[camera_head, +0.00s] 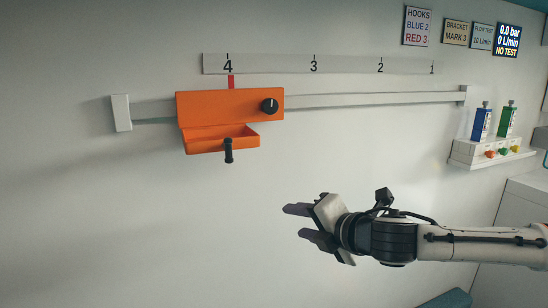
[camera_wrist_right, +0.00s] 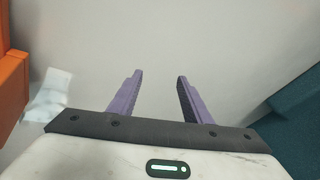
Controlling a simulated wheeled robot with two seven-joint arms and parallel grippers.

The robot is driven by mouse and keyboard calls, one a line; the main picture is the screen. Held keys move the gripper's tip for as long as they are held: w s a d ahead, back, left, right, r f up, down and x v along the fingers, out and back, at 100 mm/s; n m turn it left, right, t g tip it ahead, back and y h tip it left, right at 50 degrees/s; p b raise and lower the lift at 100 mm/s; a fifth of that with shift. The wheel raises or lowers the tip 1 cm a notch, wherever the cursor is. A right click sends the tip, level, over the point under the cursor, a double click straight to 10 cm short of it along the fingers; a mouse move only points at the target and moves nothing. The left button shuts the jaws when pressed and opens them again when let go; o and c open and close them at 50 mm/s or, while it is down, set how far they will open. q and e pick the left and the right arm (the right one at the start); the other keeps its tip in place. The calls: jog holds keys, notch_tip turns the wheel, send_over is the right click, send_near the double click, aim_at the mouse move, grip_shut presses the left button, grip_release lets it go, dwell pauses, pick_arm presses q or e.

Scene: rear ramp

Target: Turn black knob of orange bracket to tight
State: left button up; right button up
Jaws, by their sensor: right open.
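The orange bracket (camera_head: 215,106) sits on a white wall rail, with its red pointer (camera_head: 231,82) under the scale mark 4. Its round black knob (camera_head: 269,106) is on the right of its front face, with a light line that stands nearly upright. An orange tray (camera_head: 205,145) with a black upright handle (camera_head: 228,150) hangs below. My right gripper (camera_head: 290,222) is open and empty, below and right of the bracket, clear of the knob. In the right wrist view its two purple fingers (camera_wrist_right: 158,95) are apart with nothing between them. My left gripper is not in view.
The rail (camera_head: 370,99) runs right under a numbered scale (camera_head: 270,64). A small shelf (camera_head: 480,153) with a blue and a green bottle is at the right. Signs (camera_head: 417,26) hang at the upper right. The wall below the bracket is clear.

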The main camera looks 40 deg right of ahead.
notch_tip(320, 180, up, 12)
jog(key=a+n+t+h, duration=0.1)
jog(key=a+n+t, duration=0.1)
jog(key=n, duration=0.3)
jog(key=n+t+h, duration=0.2)
jog(key=n, duration=0.4)
send_near(272, 108)
jog(key=shift+n, duration=0.4)
jog(key=p+x, duration=0.5)
jog(key=x, duration=0.2)
jog(key=shift+w, duration=0.2)
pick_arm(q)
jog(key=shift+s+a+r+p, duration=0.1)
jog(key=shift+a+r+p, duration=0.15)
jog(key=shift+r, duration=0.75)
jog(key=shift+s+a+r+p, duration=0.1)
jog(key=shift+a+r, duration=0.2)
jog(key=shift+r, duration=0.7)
pick_arm(e)
jog(key=shift+w+d, duration=0.15)
jog(key=shift+w, duration=0.55)
jog(key=shift+c, duration=0.4)
